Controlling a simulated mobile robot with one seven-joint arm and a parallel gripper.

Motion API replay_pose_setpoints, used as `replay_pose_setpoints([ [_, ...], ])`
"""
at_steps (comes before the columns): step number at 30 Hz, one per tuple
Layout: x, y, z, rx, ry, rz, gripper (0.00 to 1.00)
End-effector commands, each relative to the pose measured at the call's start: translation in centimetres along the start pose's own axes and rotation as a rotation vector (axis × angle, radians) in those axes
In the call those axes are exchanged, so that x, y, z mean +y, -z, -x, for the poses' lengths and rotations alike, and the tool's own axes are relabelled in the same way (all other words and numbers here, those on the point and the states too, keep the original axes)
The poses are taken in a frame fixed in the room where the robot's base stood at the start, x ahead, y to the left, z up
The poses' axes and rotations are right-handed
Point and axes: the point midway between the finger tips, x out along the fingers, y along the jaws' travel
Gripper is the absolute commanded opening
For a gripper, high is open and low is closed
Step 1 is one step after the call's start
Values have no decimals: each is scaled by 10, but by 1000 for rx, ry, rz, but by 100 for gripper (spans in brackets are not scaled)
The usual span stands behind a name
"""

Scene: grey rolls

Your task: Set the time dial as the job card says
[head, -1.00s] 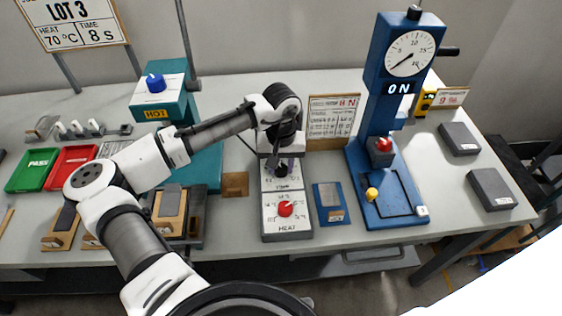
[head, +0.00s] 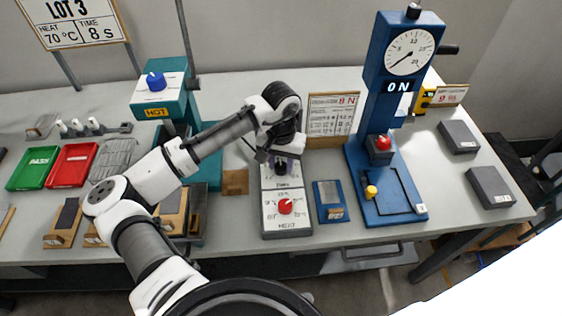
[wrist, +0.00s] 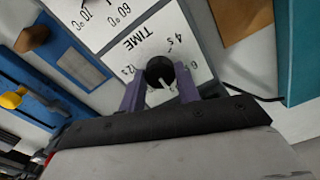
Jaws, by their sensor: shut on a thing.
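The time dial is a black knob (head: 281,167) at the far end of the white control panel (head: 266,222). It also shows in the wrist view (wrist: 157,70), under the word TIME. My gripper (head: 277,161) points down at it; in the wrist view its purple fingers (wrist: 160,88) are shut on the knob from both sides. The knob's white pointer is directed to the lower right of that view, between the fingers. Marks of 4 s, 6 and 12 s are legible; others are hidden. The job card (head: 75,20) reads LOT 3, heat 70 °C, time 8 s.
The red heat knob (head: 285,206) is nearer on the same panel. A blue plate (head: 330,202) and a blue press (head: 398,62) with a gauge stand to the right. A teal heater (head: 160,92) marked HOT stands left, with green (head: 32,168) and red (head: 72,166) trays beyond.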

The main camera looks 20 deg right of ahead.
Motion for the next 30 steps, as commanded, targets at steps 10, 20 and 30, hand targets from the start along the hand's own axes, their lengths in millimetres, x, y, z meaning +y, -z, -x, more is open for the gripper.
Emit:
replay_pose_setpoints([
  [10, 0, -1, -1, -3, 0, 0, 54],
  [20, 0, 0, 10, 0, 0, 0, 54],
  [30, 0, 0, 82, 2, 1, 0, 54],
])
